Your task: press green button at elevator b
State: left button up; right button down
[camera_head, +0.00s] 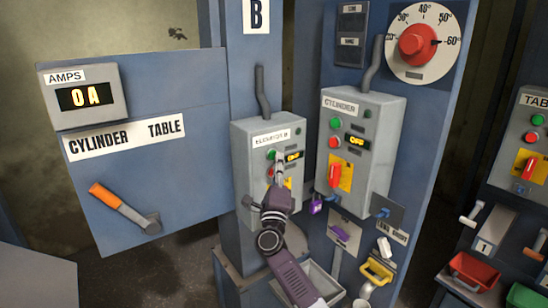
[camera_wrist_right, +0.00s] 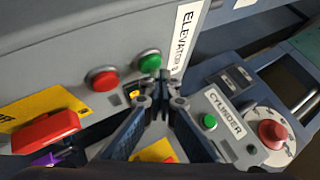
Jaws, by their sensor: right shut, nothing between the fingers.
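The Elevator B control box (camera_head: 241,165) is grey and sits on the blue post under the "B" sign. Its green button (camera_head: 271,155) is near the top of the box face, beside a display that appears to read OFF. My right gripper (camera_head: 279,157) is shut and empty, with its fingertips just in front of the box face by the button. In the right wrist view the green button (camera_wrist_right: 149,62) is just beyond the fingertips (camera_wrist_right: 161,80), and a red button (camera_wrist_right: 102,79) is left of it. I cannot tell whether the fingertips touch the green button. My left gripper is out of view.
The Cylinder box (camera_head: 388,125), with its own green and red buttons, stands close to the right. A red dial (camera_head: 420,44) is above it. An orange-handled lever (camera_head: 120,205) is on the left panel. A red handle (camera_wrist_right: 45,132) is near my fingers in the wrist view.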

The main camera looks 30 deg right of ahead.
jog(key=shift+w+b, duration=0.4)
jog(key=shift+w, duration=0.1)
dwell(0.6)
jog(key=shift+s+r, duration=0.1)
jog(key=shift+s+p, duration=0.6)
jog(key=shift+s, duration=0.25)
jog(key=s+p, duration=0.1)
jog(key=s, duration=0.1)
jog(key=s+p, duration=0.1)
jog(key=s, duration=0.2)
jog(key=shift+d+p, duration=0.2)
jog(key=shift+p, duration=0.2)
dwell(0.5)
